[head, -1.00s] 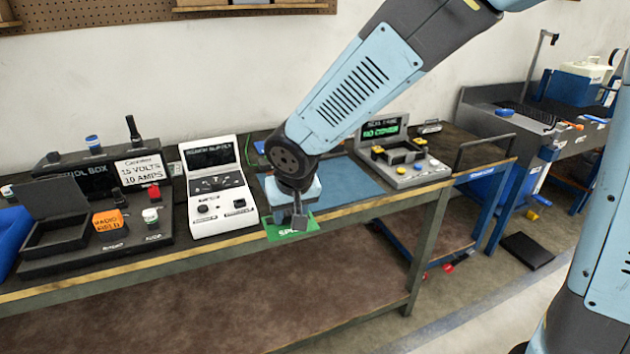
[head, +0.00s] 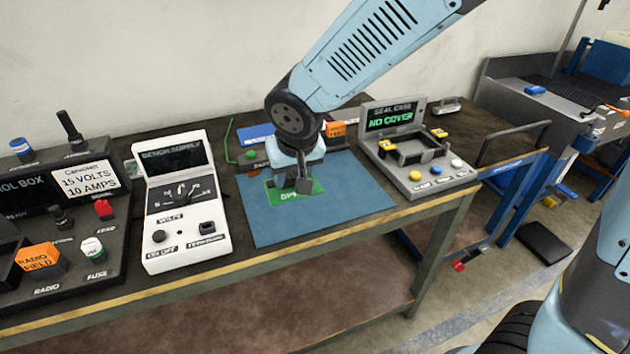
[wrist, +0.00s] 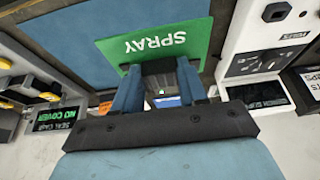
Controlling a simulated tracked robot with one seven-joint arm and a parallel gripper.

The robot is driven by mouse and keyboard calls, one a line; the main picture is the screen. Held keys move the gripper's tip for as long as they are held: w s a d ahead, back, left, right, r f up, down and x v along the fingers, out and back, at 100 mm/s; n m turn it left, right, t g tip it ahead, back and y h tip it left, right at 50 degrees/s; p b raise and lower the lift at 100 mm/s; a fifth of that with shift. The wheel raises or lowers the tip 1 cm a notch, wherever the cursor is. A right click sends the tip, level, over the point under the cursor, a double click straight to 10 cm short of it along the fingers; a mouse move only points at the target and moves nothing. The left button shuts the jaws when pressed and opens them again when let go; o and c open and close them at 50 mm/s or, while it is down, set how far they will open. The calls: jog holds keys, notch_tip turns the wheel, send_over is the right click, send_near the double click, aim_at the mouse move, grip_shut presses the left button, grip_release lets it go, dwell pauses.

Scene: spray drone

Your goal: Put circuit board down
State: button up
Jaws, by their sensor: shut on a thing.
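The green circuit board (head: 291,195), lettered "SPRAY" in the wrist view (wrist: 160,40), is held by my gripper (head: 302,184). In the wrist view my gripper (wrist: 158,75) is shut on the board's edge. In the head view the board is over the blue mat (head: 270,228) on the workbench, towards the mat's left side. I cannot tell whether the board touches the mat. My gripper and wrist hide part of the board.
The white bench supply (head: 182,203) stands left of the mat. The seal case (head: 416,160), its screen reading "NO COVER", stands to the right. An orange block (head: 336,129) is behind my wrist. The mat's front and right are clear.

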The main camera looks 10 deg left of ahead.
jog(key=w+f, duration=0.3)
jog(key=w, duration=0.1)
jog(key=w+d+f, duration=0.1)
jog(key=w+f, duration=0.1)
jog(key=w, duration=0.2)
jog(key=w+f, duration=0.3)
jog(key=w, duration=0.1)
jog(key=shift+w+d+f, duration=0.15)
jog(key=shift+w+f, duration=0.1)
jog(key=shift+f, duration=0.05)
jog(key=shift+w+d+f, duration=0.15)
jog(key=shift+w+f, duration=0.45)
jog(key=shift+f, duration=1.55)
jog(key=shift+s+f, duration=0.1)
jog(key=shift+f, duration=0.05)
jog(key=o, duration=1.1)
jog(key=v, duration=1.2)
